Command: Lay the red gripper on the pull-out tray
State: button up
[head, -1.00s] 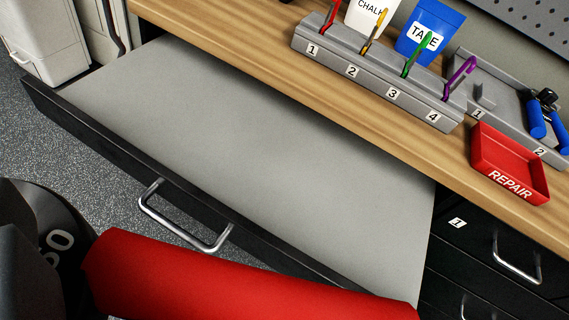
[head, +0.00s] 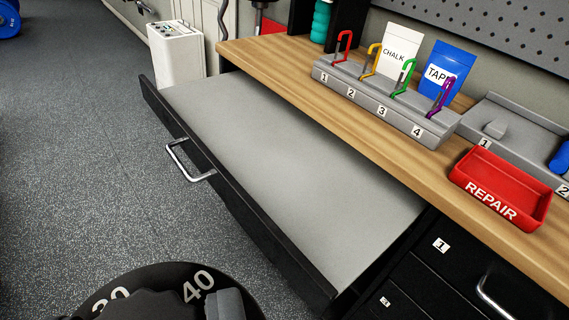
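The pull-out tray (head: 285,145) is a wide grey surface with a black front and a metal bar handle. It is pulled out from under the wooden bench, and its visible top is bare. I see nothing that I can identify as the red gripper. My own gripper does not clearly show in this view, so I cannot see what it holds.
The wooden bench (head: 270,68) carries a numbered rack (head: 375,105) with coloured hooks, a grey holder (head: 505,125) and a red REPAIR bin (head: 505,180). A black round thing with white numbers (head: 165,290) fills the bottom left foreground. Open floor (head: 75,150) lies left.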

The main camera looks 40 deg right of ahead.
aim_at(333, 184)
jog(key=k, duration=0.7)
jog(key=z, duration=0.9)
jog(key=i, duration=1)
